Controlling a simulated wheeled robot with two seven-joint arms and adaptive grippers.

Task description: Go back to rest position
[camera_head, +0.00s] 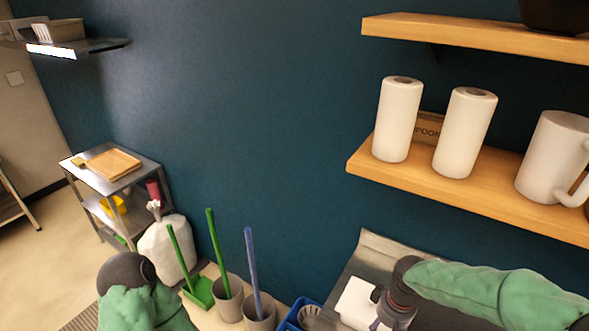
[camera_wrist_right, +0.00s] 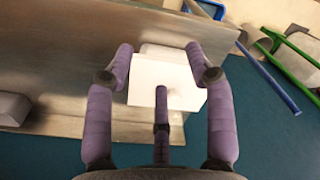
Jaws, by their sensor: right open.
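My right gripper (camera_wrist_right: 160,62) has its purple fingers spread wide. In the right wrist view a white block-like object (camera_wrist_right: 150,75) shows between and beyond the fingers, over the metal counter. I cannot tell whether any finger touches it. In the head view my right gripper (camera_head: 388,312) points down at the lower right, beside the white object (camera_head: 354,300). My left arm, in a green sleeve with a dark wrist, shows at the lower left of the head view; its fingers are out of view.
A wooden shelf (camera_head: 460,198) with two white paper rolls and a white jug is above the counter (camera_head: 380,245). Left of the counter are a blue bin (camera_head: 290,318), containers (camera_head: 228,300) with green and blue handles, a white bag (camera_head: 166,250) and a metal rack (camera_head: 85,165).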

